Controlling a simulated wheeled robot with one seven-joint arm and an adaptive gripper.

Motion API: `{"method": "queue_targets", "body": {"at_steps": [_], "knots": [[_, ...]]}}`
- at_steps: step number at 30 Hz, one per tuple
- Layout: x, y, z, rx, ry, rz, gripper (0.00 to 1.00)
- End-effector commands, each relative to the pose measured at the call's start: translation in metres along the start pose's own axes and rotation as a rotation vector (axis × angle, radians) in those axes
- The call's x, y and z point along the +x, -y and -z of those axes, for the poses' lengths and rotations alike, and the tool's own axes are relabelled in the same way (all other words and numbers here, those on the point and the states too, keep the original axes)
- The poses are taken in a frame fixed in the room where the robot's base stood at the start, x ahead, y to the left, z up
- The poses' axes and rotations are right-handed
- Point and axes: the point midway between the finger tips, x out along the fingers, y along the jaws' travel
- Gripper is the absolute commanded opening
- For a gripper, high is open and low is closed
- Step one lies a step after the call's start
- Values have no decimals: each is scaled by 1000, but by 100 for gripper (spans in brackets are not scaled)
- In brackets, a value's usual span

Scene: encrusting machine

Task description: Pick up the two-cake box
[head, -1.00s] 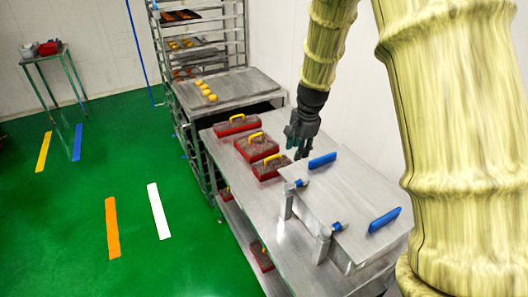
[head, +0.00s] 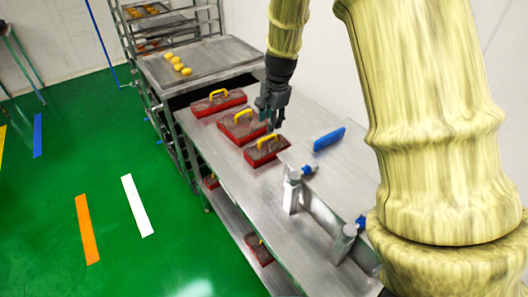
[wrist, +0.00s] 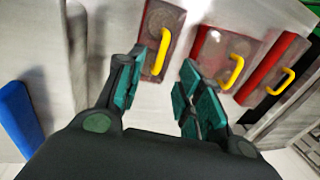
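Three red boxes with yellow handles stand in a row on the steel table: a far box (head: 218,102), a middle box (head: 243,126) and a near box (head: 266,152). They also show in the wrist view as the near box (wrist: 172,20), the middle box (wrist: 213,42) and the far box (wrist: 270,68). Round shapes show dimly under the lids; I cannot tell which box holds two cakes. My gripper (head: 271,112) is above the row, by the middle and near boxes. In the wrist view my gripper (wrist: 157,88) is open and empty, apart from the handles.
A raised steel plate with a blue handle (head: 329,138) and posts stands right of the near box. More red boxes (head: 258,249) lie on the lower shelf. A tray with several yellow cakes (head: 177,63) is at the back, before a rack. The green floor at left is open.

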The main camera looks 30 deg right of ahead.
Motion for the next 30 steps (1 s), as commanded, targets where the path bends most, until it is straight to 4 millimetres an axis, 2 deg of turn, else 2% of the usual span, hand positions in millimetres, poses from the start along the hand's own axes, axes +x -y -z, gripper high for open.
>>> {"method": "queue_targets", "body": {"at_steps": [5, 15, 25, 30], "knots": [[11, -3, 3, 4, 0, -1, 36], [50, -3, 5, 6, -1, -1, 36], [65, -1, 4, 4, 0, -1, 36], [81, 2, 6, 4, 0, -1, 36]]}}
